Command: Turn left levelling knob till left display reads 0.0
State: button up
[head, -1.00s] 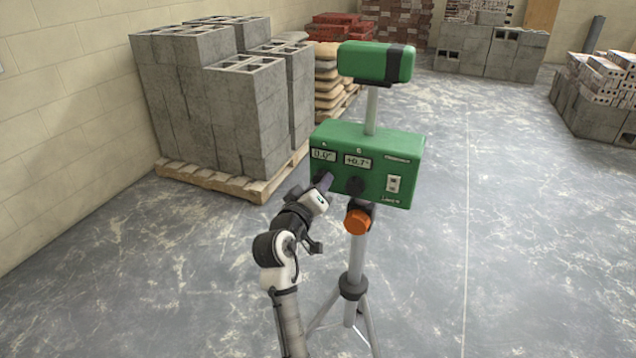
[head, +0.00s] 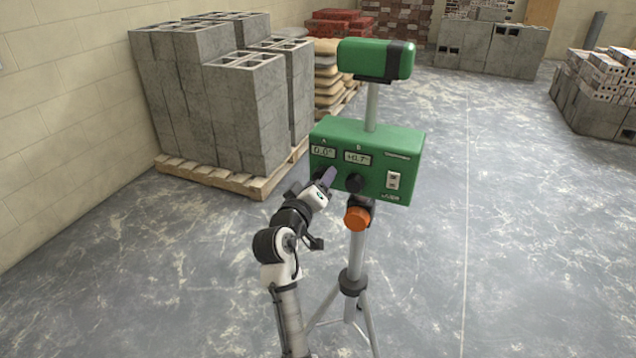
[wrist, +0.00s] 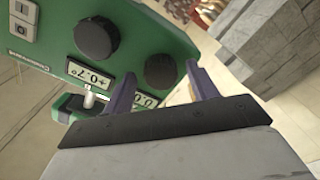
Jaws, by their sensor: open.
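The green levelling box (head: 405,160) stands on a tripod. Its left display (head: 323,152), under the letter A, reads 0.0. The right display (head: 357,158), under B, reads +0.7. The black left knob (wrist: 163,70) sits below its display; in the head view my gripper largely hides it. My gripper (head: 324,179) is open in front of that knob. In the wrist view my gripper (wrist: 163,90) has its two fingers spread, with the left knob just beyond and between their tips. I cannot tell whether they touch it. The right knob (wrist: 97,38) is beside them.
An orange knob (head: 357,219) is on the tripod below the box. A white switch (head: 393,181) is on the box's right. A green head (head: 375,60) tops the post. Grey blocks on a pallet (head: 215,178) stand behind left.

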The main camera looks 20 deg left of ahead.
jog(key=s+b, duration=0.3)
jog(key=s, duration=1)
jog(key=shift+s+a+b, duration=0.25)
jog(key=shift+s+b, duration=0.05)
jog(key=shift+s, duration=0.1)
